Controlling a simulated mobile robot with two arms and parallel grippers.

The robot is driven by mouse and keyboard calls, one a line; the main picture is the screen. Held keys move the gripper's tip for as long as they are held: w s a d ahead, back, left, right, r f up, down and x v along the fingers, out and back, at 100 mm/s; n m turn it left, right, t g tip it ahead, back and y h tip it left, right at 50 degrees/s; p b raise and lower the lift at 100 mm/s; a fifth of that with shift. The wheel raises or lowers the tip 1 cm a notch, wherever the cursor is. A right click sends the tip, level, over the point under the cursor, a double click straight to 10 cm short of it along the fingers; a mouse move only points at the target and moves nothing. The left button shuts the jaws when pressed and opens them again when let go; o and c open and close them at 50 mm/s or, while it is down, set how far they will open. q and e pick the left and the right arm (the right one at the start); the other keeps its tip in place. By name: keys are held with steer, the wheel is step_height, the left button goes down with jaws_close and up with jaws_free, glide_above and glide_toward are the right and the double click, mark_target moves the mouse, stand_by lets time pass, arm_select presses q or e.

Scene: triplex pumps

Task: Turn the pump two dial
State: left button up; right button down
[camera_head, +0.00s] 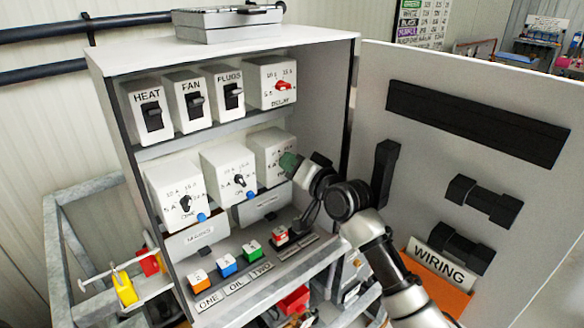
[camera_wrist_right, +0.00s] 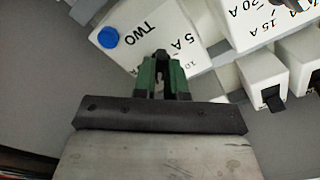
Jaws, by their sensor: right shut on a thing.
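The pump two dial box is the rightmost white box (camera_head: 270,142) in the middle row of the cabinet in the head view. In the right wrist view the box (camera_wrist_right: 132,52) shows the label TWO, a 5 A mark and a blue button (camera_wrist_right: 108,37). My right gripper (camera_head: 291,162), with green fingertips, is at the front of this box. In the right wrist view the gripper (camera_wrist_right: 161,72) is shut on the small dark dial knob (camera_wrist_right: 161,56). The fingers hide much of the knob, so its exact setting cannot be read. My left gripper is not in view.
Left of it are the OIL dial box (camera_head: 228,168) and the ONE dial box (camera_head: 170,183). Above are switches and the DELAY box (camera_head: 270,74) with a red knob. Coloured buttons line the panel below. The open cabinet door (camera_head: 440,165) stands at the right.

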steer(key=shift+n, duration=0.3)
steer(key=c, duration=1.2)
jaws_free()
